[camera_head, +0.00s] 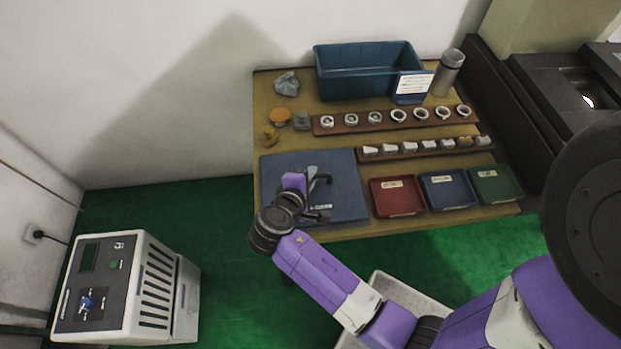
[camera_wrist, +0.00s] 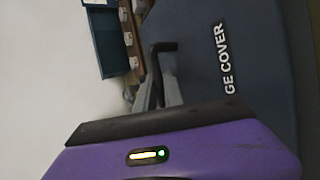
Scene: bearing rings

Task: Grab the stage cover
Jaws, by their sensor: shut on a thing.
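A blue-grey mat (camera_head: 345,165) lies at the table's left front. White lettering on it reads "GE COVER" in the wrist view (camera_wrist: 224,60), the rest being cut off. My gripper (camera_head: 313,178) is over the middle of this mat, with its grey fingers (camera_wrist: 160,92) close together. They are shut on a dark, bent bar (camera_wrist: 164,46), which I take to be part of the stage cover. It shows as a black piece (camera_head: 326,179) beside the fingers in the head view. My wrist hides most of it, and I cannot tell whether it touches the mat.
Red (camera_head: 397,197), blue (camera_head: 446,191) and green (camera_head: 496,184) trays stand right of the mat. Behind are two brown racks (camera_head: 385,121) with several rings and small blocks, a teal bin (camera_head: 366,72) and a steel flask (camera_head: 448,73). A pale machine (camera_head: 128,290) stands at lower left.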

